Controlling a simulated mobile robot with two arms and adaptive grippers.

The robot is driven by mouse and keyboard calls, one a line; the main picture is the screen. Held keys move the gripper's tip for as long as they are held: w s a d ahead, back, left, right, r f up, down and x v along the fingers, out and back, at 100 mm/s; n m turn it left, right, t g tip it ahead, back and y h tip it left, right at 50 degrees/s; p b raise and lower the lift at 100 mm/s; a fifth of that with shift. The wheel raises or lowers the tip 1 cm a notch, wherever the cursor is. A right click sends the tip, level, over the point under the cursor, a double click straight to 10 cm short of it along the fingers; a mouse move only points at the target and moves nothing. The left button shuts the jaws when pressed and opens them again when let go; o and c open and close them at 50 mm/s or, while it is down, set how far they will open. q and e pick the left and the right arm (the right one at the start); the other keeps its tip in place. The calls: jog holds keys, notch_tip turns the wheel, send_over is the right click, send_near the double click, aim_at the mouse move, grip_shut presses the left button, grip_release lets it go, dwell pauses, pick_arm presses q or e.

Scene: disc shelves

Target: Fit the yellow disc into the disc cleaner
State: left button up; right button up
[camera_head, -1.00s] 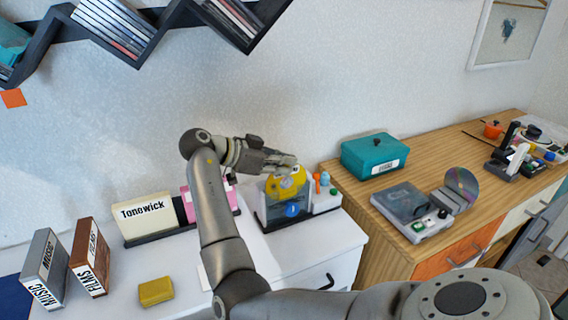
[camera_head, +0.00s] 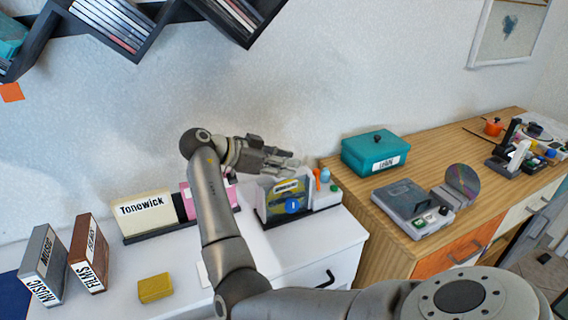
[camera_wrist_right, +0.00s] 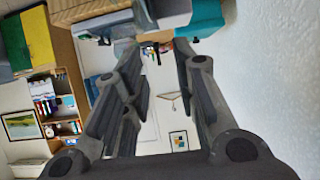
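The disc cleaner (camera_head: 263,208) is a see-through upright box with a blue knob on its front, on the white cabinet. The yellow disc (camera_head: 289,196) shows inside it, mostly hidden behind its front and label. I cannot tell how deep the disc sits. My right gripper (camera_head: 300,166) is just above the cleaner, apart from the disc. In the right wrist view its fingers (camera_wrist_right: 150,50) are spread with nothing between them. My left gripper is not in view.
A Tonowick box (camera_head: 147,216) and a pink box stand to the left. A yellow block (camera_head: 155,288) lies in front. A teal box (camera_head: 375,152) and a grey disc device (camera_head: 412,207) are on the wooden cabinet.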

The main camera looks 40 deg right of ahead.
jog(key=shift+r+p, duration=0.3)
jog(key=shift+r, duration=0.2)
jog(key=shift+w+a+r, duration=0.15)
jog(key=shift+a+r, duration=0.05)
jog(key=shift+r, duration=0.1)
jog(key=b+v, duration=0.2)
jog(key=v, duration=0.9)
jog(key=shift+a, duration=0.3)
jog(key=shift+r, duration=0.1)
